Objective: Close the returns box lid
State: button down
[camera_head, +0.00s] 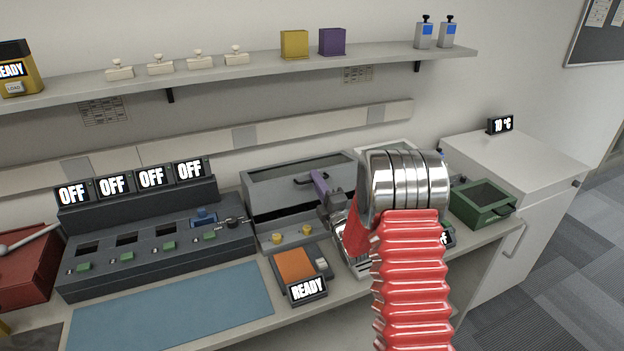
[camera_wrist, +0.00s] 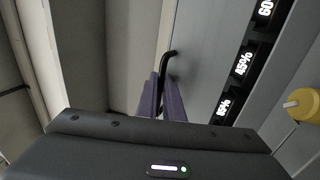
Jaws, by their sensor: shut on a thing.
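A grey box (camera_head: 268,240) with a broad framed lid or panel (camera_head: 283,207) stands at the back of the bench, left of my arm. I take it for the returns box, but no label shows. A black handle (camera_head: 302,181) is on it. My gripper (camera_head: 319,183) has purple fingers at this handle. In the wrist view my gripper (camera_wrist: 168,98) is shut on the black bent handle (camera_wrist: 170,55), beside a grey panel. How far the lid stands open is hard to tell. My arm hides the box's right end.
Yellow knobs (camera_head: 291,236) sit at the grey box's front. An orange-topped device (camera_head: 295,265) reading READY stands before it. A dark station (camera_head: 155,248) with OFF displays is to the left, a green box (camera_head: 482,205) to the right. A shelf (camera_head: 220,72) runs above. The blue mat (camera_head: 175,308) is clear.

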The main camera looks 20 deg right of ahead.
jog(key=shift+g, duration=0.3)
jog(key=f, duration=0.1)
jog(key=s+f, duration=0.1)
jog(key=f, duration=0.1)
jog(key=s+f, duration=0.1)
jog(key=shift+s+d+f, duration=0.2)
jog(key=shift+d+f, duration=0.05)
jog(key=shift+f, duration=0.1)
jog(key=shift+a, duration=0.1)
jog(key=c, duration=2.2)
grip_release()
jog(key=shift+a, duration=0.1)
jog(key=shift+f, duration=0.1)
